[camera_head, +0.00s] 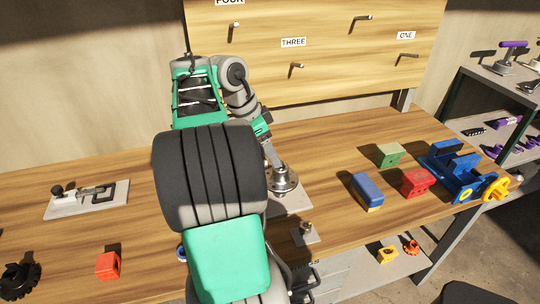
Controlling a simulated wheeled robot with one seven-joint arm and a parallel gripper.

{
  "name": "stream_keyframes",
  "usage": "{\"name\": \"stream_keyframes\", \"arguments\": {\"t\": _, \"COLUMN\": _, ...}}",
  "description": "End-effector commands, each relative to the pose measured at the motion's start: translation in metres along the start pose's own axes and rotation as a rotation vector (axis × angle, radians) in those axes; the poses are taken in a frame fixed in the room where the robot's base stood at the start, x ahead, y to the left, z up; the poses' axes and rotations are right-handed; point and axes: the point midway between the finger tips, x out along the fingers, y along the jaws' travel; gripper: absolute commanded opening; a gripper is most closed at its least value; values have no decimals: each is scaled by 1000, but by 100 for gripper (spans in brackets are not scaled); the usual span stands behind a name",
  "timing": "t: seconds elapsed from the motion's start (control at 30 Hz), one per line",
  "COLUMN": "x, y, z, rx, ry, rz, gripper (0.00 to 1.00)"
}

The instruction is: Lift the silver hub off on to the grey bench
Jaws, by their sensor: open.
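The silver hub (284,180) is a round, flanged metal part on a light grey plate (297,202) on the wooden bench. My gripper (274,160) is at the end of my green and black arm, just above and behind the hub. It is open; the jaws are small here, and I cannot tell whether they touch the hub. My arm hides part of the plate's left side. The bench top is wooden; no separate grey bench is clearly seen.
Blue (367,191), red (416,183) and green blocks (389,154) and a blue vise (455,172) stand to the right. A small plate with a metal stud (305,232) is in front. A toggle clamp (88,197) and orange block (108,265) are left. A pegboard stands behind.

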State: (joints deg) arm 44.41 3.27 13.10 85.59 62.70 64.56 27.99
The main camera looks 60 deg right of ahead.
Motion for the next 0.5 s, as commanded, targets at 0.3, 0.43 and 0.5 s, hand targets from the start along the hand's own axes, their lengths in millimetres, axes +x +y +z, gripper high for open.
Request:
{"name": "stream_keyframes", "arguments": {"t": 0.3, "x": 49, "y": 3, "z": -5, "rx": 43, "ry": 2, "rz": 14, "gripper": 69}}
{"name": "stream_keyframes", "arguments": {"t": 0.43, "x": 69, "y": 3, "z": -5, "rx": 42, "ry": 1, "rz": 13, "gripper": 69}}
{"name": "stream_keyframes", "arguments": {"t": 0.5, "x": 75, "y": 3, "z": -6, "rx": 41, "ry": 2, "rz": 11, "gripper": 69}}
